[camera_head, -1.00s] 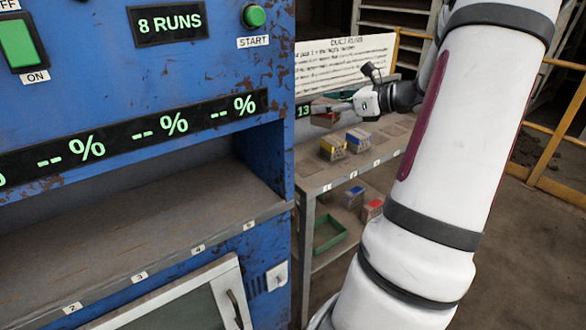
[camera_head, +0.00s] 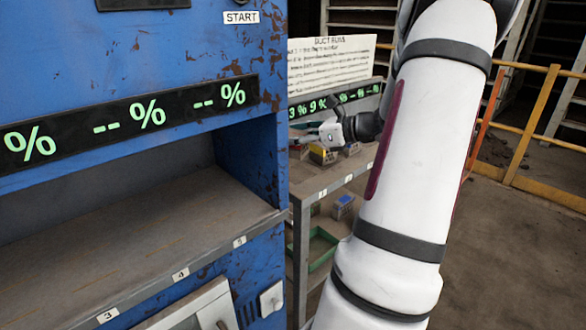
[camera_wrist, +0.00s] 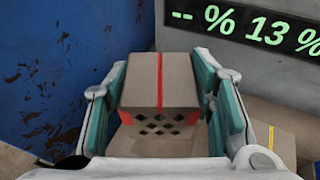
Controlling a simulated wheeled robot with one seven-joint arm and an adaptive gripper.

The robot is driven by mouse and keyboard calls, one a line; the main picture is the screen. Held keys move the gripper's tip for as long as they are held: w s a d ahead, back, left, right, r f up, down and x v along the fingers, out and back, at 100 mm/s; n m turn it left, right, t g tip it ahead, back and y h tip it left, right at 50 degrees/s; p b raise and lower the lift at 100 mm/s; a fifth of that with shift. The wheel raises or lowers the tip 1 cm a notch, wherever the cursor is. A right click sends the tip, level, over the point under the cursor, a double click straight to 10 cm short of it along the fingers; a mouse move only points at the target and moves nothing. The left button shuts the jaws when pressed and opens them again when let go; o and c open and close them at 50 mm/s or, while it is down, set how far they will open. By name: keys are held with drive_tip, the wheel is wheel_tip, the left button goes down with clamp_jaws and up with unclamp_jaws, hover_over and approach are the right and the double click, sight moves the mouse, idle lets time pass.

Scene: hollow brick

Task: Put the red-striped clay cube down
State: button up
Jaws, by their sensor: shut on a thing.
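The red-striped clay cube (camera_wrist: 178,82) is a grey-brown block with a red stripe over its top and front and a grid of holes in its front face. It sits between the teal pads of my gripper (camera_wrist: 160,95) in the wrist view, pads against both sides. In the head view my gripper (camera_head: 308,139) is over the left end of the bench top (camera_head: 305,188), beside the blue machine. The cube is too small there to make out clearly. Whether its underside touches the bench I cannot tell.
A yellow-striped cube (camera_head: 322,155) stands close to the right of my gripper, with a blue-striped cube (camera_head: 350,148) farther right. A lit display (camera_head: 352,97) runs behind the bench. The blue machine (camera_head: 190,60) is close on the left. A green tray (camera_head: 322,248) lies below.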

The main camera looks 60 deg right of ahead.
drive_tip(key=shift+f+b, duration=0.65)
drive_tip(key=shift+f, duration=2.6)
drive_tip(key=shift+f, duration=0.15)
drive_tip(key=o, duration=1.2)
drive_tip(key=shift+c, duration=0.2)
drive_tip(key=p+v, duration=0.2)
drive_tip(key=v, duration=1)
